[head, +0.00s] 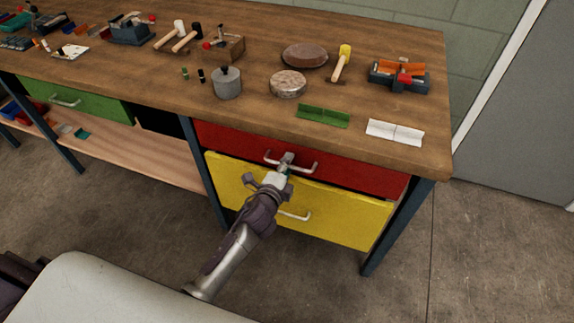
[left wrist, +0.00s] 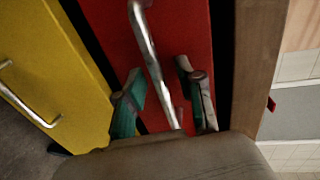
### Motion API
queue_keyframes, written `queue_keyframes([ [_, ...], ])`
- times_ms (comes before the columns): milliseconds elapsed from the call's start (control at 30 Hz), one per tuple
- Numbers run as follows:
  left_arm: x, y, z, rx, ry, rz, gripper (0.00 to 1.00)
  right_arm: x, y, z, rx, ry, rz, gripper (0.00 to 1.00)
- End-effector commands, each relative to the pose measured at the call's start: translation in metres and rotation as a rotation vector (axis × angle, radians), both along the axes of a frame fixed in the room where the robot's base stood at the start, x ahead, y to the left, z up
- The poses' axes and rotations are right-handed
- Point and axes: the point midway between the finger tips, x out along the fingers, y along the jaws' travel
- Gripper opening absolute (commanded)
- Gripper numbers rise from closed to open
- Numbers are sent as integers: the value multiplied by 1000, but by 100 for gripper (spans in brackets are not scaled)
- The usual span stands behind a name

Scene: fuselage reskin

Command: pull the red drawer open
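The red drawer (head: 345,171) is under the right end of the workbench, with a silver bar handle (head: 304,168) on its front. Its front sits close under the bench top and looks shut. In the left wrist view, the handle (left wrist: 146,42) passes between the two greenish fingertips of my left gripper (left wrist: 163,100), with gaps on both sides. The fingers are open around the bar; any contact is hard to tell. My right gripper is not in view.
A yellow drawer (head: 340,222) with its own handle (head: 296,215) is directly below the red one. A green drawer (head: 75,101) is at the left. Tools, a lidded pot (head: 227,83) and small parts lie on the bench top (head: 170,92). Floor in front is clear.

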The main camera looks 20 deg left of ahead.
Motion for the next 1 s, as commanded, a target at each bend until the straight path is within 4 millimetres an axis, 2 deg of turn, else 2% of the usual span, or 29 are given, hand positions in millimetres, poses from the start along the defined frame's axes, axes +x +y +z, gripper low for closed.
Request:
queue_keyframes([
  [233, 1, 0, 0, -1, 0, 0, 37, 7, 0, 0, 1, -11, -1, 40],
  [467, 1, 0, 0, -1, 0, 0, 1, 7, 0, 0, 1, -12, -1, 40],
  [1000, 0, 0, -1, 0, 1, 0, 0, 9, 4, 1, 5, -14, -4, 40],
])
